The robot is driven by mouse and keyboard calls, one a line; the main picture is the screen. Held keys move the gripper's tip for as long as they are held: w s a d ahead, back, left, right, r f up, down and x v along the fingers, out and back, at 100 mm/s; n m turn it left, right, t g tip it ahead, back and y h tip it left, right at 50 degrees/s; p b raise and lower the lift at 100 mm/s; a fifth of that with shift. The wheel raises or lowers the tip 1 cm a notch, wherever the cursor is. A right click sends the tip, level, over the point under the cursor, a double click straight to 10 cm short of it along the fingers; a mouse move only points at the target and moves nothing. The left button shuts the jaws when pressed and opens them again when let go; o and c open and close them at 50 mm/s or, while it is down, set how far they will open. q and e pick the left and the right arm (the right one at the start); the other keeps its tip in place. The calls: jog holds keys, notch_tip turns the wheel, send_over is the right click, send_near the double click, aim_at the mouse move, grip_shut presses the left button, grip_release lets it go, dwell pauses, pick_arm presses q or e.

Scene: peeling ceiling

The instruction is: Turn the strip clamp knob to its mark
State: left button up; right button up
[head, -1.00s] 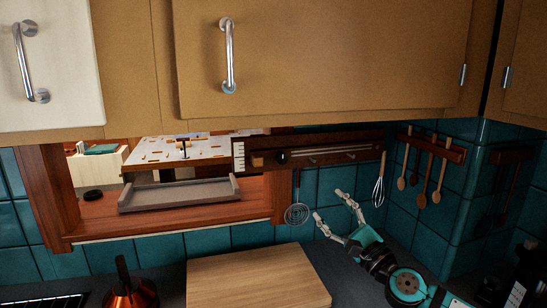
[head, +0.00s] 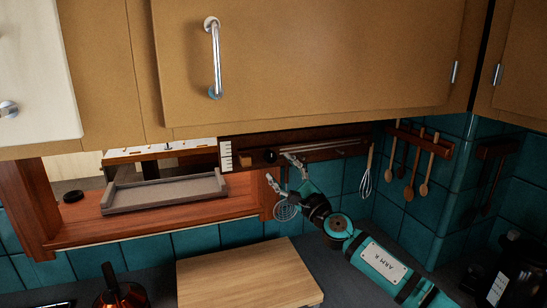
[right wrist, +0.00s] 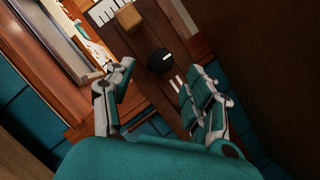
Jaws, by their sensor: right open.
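The strip clamp knob (head: 270,156) is a small dark round knob on a brown wooden strip (head: 328,147) under the wall cabinet. In the right wrist view the knob (right wrist: 160,61) shows a short white line on its face, with a wooden block (right wrist: 128,17) beside it. Two short pale strips (right wrist: 175,84) lie on the other side; I cannot tell whether either is the mark. My right gripper (head: 281,169) is open and empty just below and right of the knob. In the right wrist view its fingers (right wrist: 158,78) are spread either side of the knob's line, short of it.
A white scale with dark ticks (head: 225,156) sits at the strip's left end. A whisk (head: 366,176) and a skimmer (head: 286,209) hang below. The cabinet (head: 310,60) is close above. A grey tray (head: 165,194) stands on the window ledge; a cutting board (head: 245,278) lies below.

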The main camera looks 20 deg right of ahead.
aim_at(272, 159)
jog(key=x, duration=0.3)
jog(key=shift+w+a+r, duration=0.1)
jog(key=shift+w+r, duration=0.05)
jog(key=shift+w, duration=0.2)
jog(key=shift+w+a+r, duration=0.1)
jog(key=shift+w, duration=0.3)
pick_arm(q)
jog(key=shift+a, duration=0.2)
pick_arm(e)
jog(key=shift+s, duration=0.1)
pick_arm(q)
jog(key=shift+f, duration=0.1)
pick_arm(e)
grip_shut()
